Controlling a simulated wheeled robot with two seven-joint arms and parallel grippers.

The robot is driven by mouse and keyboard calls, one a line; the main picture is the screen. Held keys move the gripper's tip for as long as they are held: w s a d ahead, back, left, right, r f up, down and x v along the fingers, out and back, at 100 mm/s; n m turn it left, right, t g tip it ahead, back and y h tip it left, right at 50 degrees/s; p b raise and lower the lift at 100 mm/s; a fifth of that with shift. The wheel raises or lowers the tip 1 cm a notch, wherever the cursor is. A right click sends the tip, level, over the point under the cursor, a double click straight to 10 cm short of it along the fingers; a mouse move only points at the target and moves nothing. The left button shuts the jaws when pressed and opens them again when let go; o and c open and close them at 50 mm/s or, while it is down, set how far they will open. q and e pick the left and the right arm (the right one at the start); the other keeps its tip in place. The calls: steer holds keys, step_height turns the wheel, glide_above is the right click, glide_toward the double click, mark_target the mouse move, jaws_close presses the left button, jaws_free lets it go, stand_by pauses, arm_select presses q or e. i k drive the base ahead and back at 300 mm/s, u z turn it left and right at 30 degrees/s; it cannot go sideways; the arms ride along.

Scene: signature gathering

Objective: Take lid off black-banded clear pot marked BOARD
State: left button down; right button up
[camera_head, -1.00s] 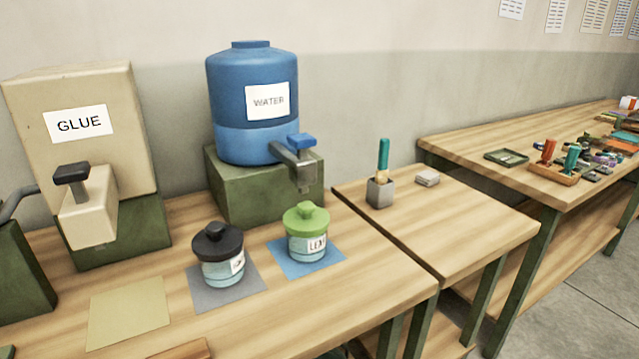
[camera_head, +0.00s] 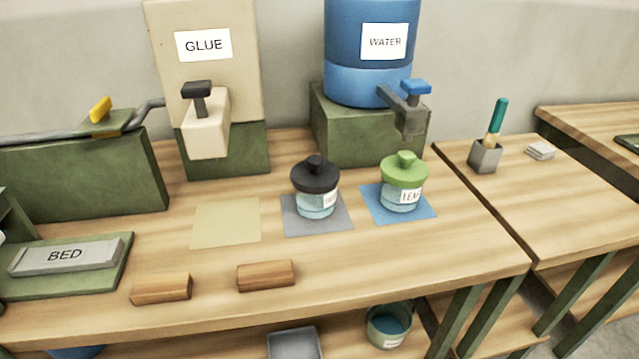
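A clear pot (camera_head: 315,206) with a black lid (camera_head: 315,178) and a white label stands upright on a grey mat (camera_head: 300,228) on the wooden bench. Its label is turned to the right and I cannot read it fully. The black lid sits on the pot. A second clear pot (camera_head: 393,199) with a green lid (camera_head: 404,172) and a label that seems to read LEAF stands on a blue mat (camera_head: 424,214) to its right. Neither of my grippers is in view.
A glue dispenser (camera_head: 205,80) and a blue water tank (camera_head: 345,85) stand behind the pots. A bare tan mat (camera_head: 226,222) lies left. Two wooden blocks (camera_head: 162,288) (camera_head: 266,275) lie near the front edge (camera_head: 400,285). A BED plate (camera_head: 66,257) is far left.

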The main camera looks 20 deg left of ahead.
mark_target(314, 174)
steer(key=u, duration=2.15)
steer(key=k, duration=1.2)
steer(key=z, duration=1.55)
